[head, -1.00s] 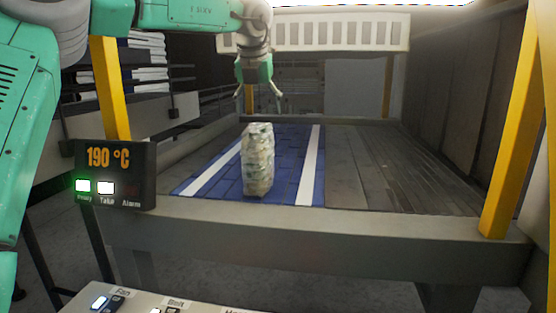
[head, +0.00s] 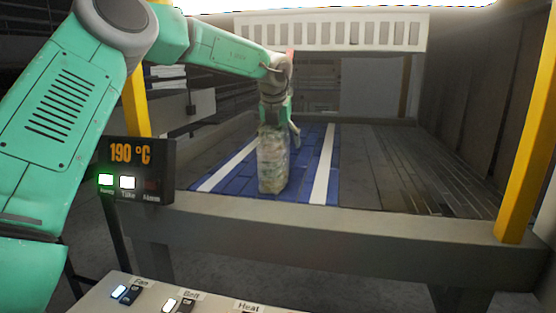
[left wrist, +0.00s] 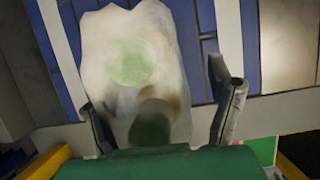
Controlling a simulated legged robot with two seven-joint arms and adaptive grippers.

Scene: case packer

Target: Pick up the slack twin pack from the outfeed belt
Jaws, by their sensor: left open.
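The twin pack (head: 272,163) stands upright on the blue outfeed belt (head: 308,170), wrapped in clear, wrinkled film. My left gripper (head: 280,130) is open and sits over the top of the pack, pointing down. In the left wrist view, the pack (left wrist: 135,60) fills the space ahead of the palm, with pale green round shapes showing through the film. The fingers of the left gripper (left wrist: 158,118) are spread on either side of it. The left finger is close to the film; I cannot tell if it touches. My right gripper is not in view.
Yellow posts (head: 522,150) stand at the sides. A display reading 190 °C (head: 138,168) hangs at left. A control panel (head: 200,300) with switches is at the bottom. The slatted bed right of the belt is bare.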

